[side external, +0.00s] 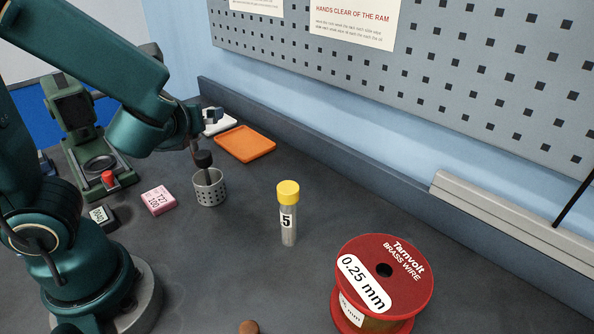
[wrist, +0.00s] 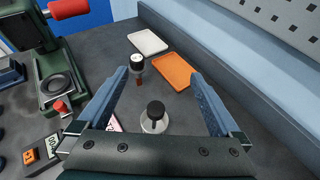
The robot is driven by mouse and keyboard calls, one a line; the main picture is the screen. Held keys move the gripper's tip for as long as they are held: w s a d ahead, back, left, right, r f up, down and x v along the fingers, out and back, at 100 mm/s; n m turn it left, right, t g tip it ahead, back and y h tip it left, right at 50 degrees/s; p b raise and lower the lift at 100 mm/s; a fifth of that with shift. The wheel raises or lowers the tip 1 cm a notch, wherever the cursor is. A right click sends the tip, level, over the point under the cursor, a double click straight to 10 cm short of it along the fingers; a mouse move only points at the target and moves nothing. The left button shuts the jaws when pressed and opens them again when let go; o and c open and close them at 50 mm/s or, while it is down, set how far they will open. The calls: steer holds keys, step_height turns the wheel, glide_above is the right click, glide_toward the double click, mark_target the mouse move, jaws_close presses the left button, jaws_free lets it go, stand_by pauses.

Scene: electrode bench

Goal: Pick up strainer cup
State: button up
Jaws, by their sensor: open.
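The strainer cup (side external: 209,190) is a small grey perforated cup upright on the dark bench, with a black knob (side external: 203,158) standing above its mouth. In the wrist view the pale cup (wrist: 153,126) shows under the black knob (wrist: 156,109), between the two blue fingers and near the palm. My gripper (side external: 205,129) is open and empty, above the cup in the side view. It also shows in the wrist view (wrist: 158,76), fingers spread wide to either side. The cup's holes cannot be made out in the wrist view.
A pink box (side external: 158,200) and a green instrument (side external: 85,135) stand left of the cup. An orange tray (side external: 245,144) lies behind it. A yellow-capped vial (side external: 288,213) and a red wire spool (side external: 384,280) stand to the right. A white-topped dark object (wrist: 137,66) is near the left fingertip.

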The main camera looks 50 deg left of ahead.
mark_target(205, 187)
step_height(205, 187, down, 15)
steer(key=shift+f, duration=0.2)
steer(key=shift+x, duration=2.6)
steer(key=c, duration=1.4)
steer(key=shift+c, duration=0.2)
steer(key=shift+r, duration=0.15)
